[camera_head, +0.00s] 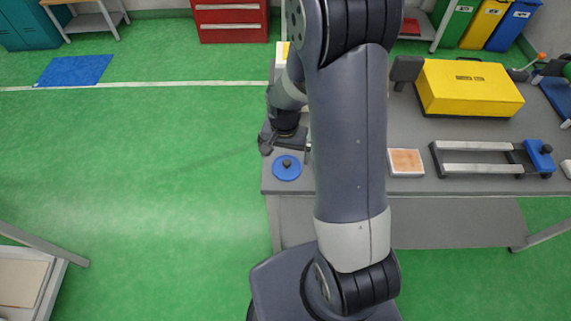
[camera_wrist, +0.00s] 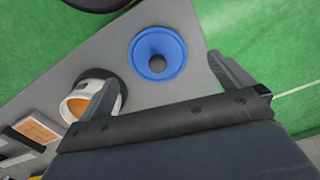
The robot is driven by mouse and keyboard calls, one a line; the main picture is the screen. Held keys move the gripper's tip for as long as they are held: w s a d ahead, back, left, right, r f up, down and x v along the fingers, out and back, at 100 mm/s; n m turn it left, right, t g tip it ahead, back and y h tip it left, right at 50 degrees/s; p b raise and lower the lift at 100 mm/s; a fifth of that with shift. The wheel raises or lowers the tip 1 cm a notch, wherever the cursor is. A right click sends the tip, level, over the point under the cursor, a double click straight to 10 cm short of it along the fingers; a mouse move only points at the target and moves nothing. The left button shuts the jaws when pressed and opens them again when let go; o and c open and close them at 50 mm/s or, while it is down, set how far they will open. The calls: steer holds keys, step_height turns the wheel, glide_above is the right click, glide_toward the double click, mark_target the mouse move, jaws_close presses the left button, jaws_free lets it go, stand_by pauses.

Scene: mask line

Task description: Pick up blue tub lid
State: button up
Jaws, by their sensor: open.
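The blue tub lid (camera_head: 287,168) lies flat on the grey table near its front left corner, with a dark round knob in its middle. In the wrist view the lid (camera_wrist: 168,77) shows whole, between and beyond the fingers. My gripper (camera_head: 286,151) is open and empty, just behind the lid in the head view. In the wrist view my gripper (camera_wrist: 164,72) has one finger on each side of the lid, apart from it; its exact height above the lid is hard to tell.
A white tub with orange contents (camera_wrist: 78,105) stands close to the left finger; my arm hides it in the head view. An orange-topped block (camera_head: 405,162), a clamp-like frame (camera_head: 475,169) and a yellow toolbox (camera_head: 468,90) are farther right. The table's left edge is close to the lid.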

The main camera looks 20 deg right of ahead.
mark_target(287, 163)
steer(key=shift+d+f+p, duration=0.15)
steer(key=shift+f+p, duration=0.15)
steer(key=shift+f, duration=1.1)
steer(key=shift+d+f+p, duration=0.1)
steer(key=shift+f+p, duration=0.2)
steer(key=shift+f, duration=1.05)
steer(key=shift+c, duration=0.2)
steer(key=c, duration=0.8)
steer(key=shift+r, duration=0.1)
steer(key=shift+c, duration=0.2)
